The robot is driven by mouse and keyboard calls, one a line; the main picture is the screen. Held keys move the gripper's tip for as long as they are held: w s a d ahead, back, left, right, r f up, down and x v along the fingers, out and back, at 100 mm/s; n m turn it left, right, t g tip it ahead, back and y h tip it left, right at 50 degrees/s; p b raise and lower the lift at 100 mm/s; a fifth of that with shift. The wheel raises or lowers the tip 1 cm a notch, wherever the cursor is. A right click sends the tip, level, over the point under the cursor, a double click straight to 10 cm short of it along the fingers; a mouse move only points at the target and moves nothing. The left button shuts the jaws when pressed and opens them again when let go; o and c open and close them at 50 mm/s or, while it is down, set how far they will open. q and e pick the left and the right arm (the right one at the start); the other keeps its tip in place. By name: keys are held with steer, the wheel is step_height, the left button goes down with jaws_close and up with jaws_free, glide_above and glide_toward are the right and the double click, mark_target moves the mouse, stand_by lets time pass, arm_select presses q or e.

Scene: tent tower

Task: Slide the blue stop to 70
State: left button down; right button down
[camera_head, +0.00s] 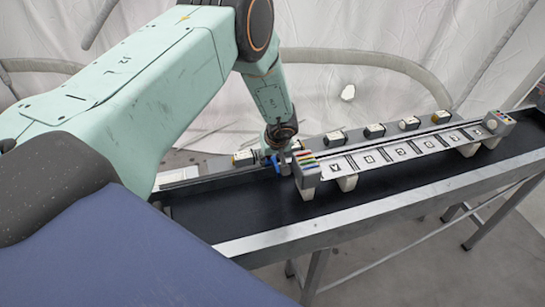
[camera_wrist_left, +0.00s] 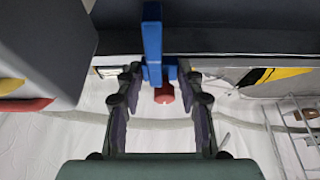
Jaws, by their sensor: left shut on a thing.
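The blue stop (camera_head: 276,164) shows as a small blue piece at the near left end of the scale rail (camera_head: 393,147), partly hidden by my left gripper (camera_head: 281,148). In the left wrist view the blue stop (camera_wrist_left: 153,42) is a tall blue bar with a wider foot between the fingers of my left gripper (camera_wrist_left: 160,74). The gripper is shut on it. A red round piece (camera_wrist_left: 164,94) sits just below it in that view. The white scale plate (camera_head: 400,150) carries black marks too small to read. My right gripper is not in view.
The rail's grey end block with coloured stripes (camera_head: 306,170) stands close to my gripper. Another end block (camera_head: 498,122) is at the far right. Several small pale-topped blocks (camera_head: 374,131) line the rail's back. The dark bench top (camera_head: 260,212) in front is clear.

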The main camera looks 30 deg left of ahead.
arm_select(q)
steer(key=c, duration=1.1)
jaws_free()
steer(key=shift+w+d+r, duration=0.1)
steer(key=shift+w+d, duration=0.05)
steer(key=shift+o, duration=1.3)
steer(key=shift+d, duration=0.15)
steer(key=shift+r, duration=0.35)
steer(key=v, duration=1.1)
steer(key=shift+d, duration=0.2)
steer(key=shift+r, duration=0.1)
